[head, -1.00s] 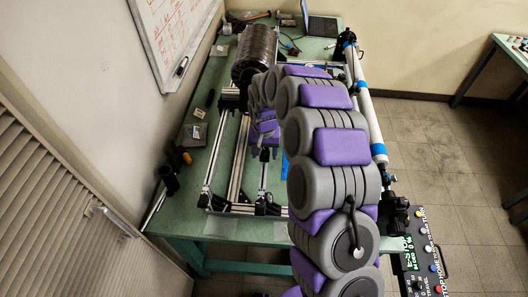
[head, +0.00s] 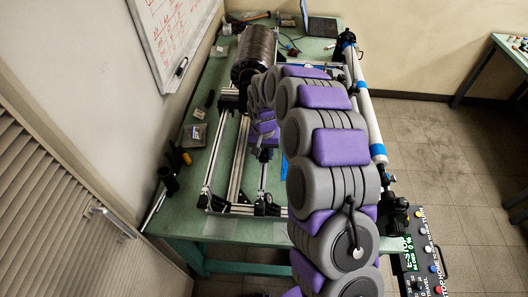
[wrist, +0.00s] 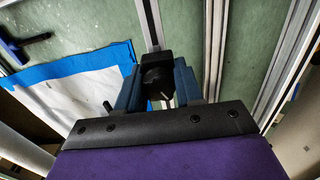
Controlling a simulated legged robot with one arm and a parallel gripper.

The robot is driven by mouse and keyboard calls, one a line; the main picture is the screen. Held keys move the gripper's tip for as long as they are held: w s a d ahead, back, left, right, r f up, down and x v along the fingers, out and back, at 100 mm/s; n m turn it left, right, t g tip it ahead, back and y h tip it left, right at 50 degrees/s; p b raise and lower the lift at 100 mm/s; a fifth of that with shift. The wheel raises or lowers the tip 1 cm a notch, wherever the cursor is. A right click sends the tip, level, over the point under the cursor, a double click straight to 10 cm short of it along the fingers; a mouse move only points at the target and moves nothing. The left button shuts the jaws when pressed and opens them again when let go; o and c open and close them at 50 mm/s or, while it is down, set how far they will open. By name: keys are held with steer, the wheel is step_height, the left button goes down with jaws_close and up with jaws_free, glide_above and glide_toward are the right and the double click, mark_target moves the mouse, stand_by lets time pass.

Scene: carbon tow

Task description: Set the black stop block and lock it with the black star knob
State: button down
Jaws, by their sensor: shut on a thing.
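My gripper (wrist: 158,88) has two blue-grey fingers. They close on the sides of a black block, the stop block (wrist: 154,58), on a thin dark rail (wrist: 150,20) in the wrist view. A rounder dark part (wrist: 157,77) shows between the fingers under the block's edge; it may be the star knob, but its lobes cannot be made out. A thin pale pin sticks out below it. In the head view my gripper is small and mostly hidden by my arm, over the frame on the green bench.
Aluminium rails (wrist: 217,50) run along the right of the wrist view. A white sheet edged with blue tape (wrist: 60,65) and a dark blue T-handled tool (wrist: 25,45) lie at left. In the head view a black spool (head: 255,52), a laptop (head: 320,25) and a control panel (head: 421,262) stand around.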

steer(key=shift+w, duration=0.1)
steer(key=shift+w+d+p, duration=0.1)
steer(key=shift+w+p, duration=1.15)
steer(key=shift+w, duration=3.5)
steer(key=c, duration=0.7)
jaws_free()
steer(key=shift+r, duration=0.1)
steer(key=shift+r+p, duration=0.85)
steer(key=shift+r, duration=7.65)
